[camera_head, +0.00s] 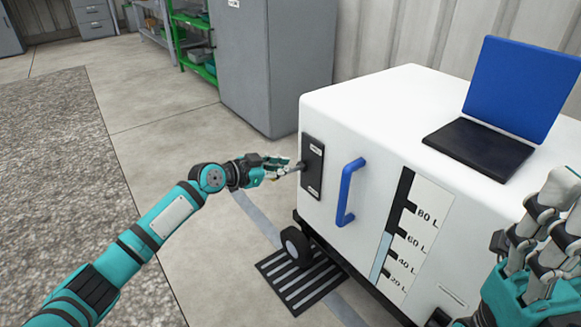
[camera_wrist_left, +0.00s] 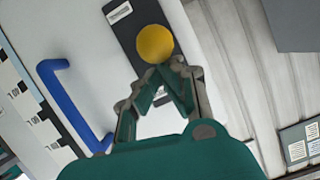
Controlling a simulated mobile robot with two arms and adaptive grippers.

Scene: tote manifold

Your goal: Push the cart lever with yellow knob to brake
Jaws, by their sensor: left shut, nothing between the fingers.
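The white cart (camera_head: 375,105) stands at the right of the head view, with a dark lever panel (camera_head: 313,182) on its side. The yellow knob (camera_wrist_left: 155,43) shows clearly in the left wrist view, in front of the dark panel (camera_wrist_left: 128,14). My left gripper (camera_head: 299,167) is shut and empty, with its fingertips (camera_wrist_left: 167,66) right at the knob's lower edge. I cannot tell if they touch it. In the head view the knob is not distinguishable and the lever is mostly hidden by the fingers. My right gripper (camera_head: 535,245) is at the lower right; its jaw state is unclear.
A blue handle (camera_head: 346,192) sticks out of the cart beside the panel. A blue and black laptop (camera_head: 482,148) stands on top. A black wheel (camera_head: 295,245) is below. A grey cabinet (camera_head: 268,60) and green shelf (camera_head: 185,50) stand behind. The floor at left is clear.

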